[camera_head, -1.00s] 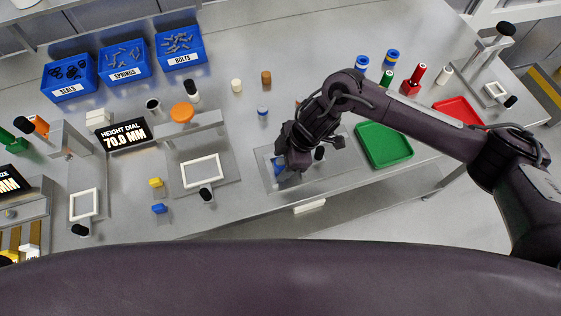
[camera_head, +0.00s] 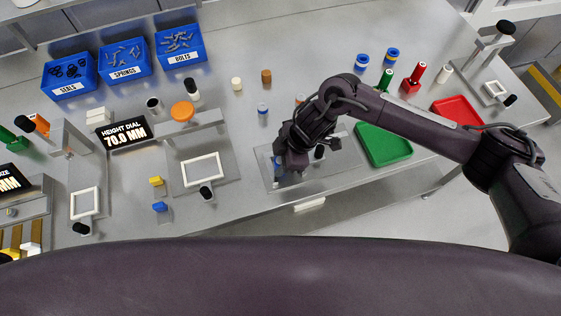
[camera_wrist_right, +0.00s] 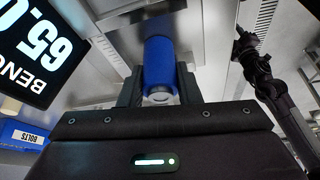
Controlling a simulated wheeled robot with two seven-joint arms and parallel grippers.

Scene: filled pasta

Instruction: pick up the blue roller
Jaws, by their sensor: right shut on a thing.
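The blue roller (camera_wrist_right: 159,62) is a blue cylinder with a pale end, standing out between the dark fingers in the right wrist view. My right gripper (camera_wrist_right: 159,88) is shut on it, one finger on each side. In the head view my right gripper (camera_head: 285,166) is over the grey plate (camera_head: 330,176) at the table's front. I cannot tell whether the roller touches the plate. My left gripper does not show.
A green tray (camera_head: 384,143) lies right of the plate, with a red tray (camera_head: 458,110) beyond. A gauge stand (camera_head: 205,150) and height dial display (camera_head: 122,133) stand left. Blue bins (camera_head: 124,61) are at the back. Small cylinders, including an orange-brown one (camera_head: 266,76), stand behind the gripper.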

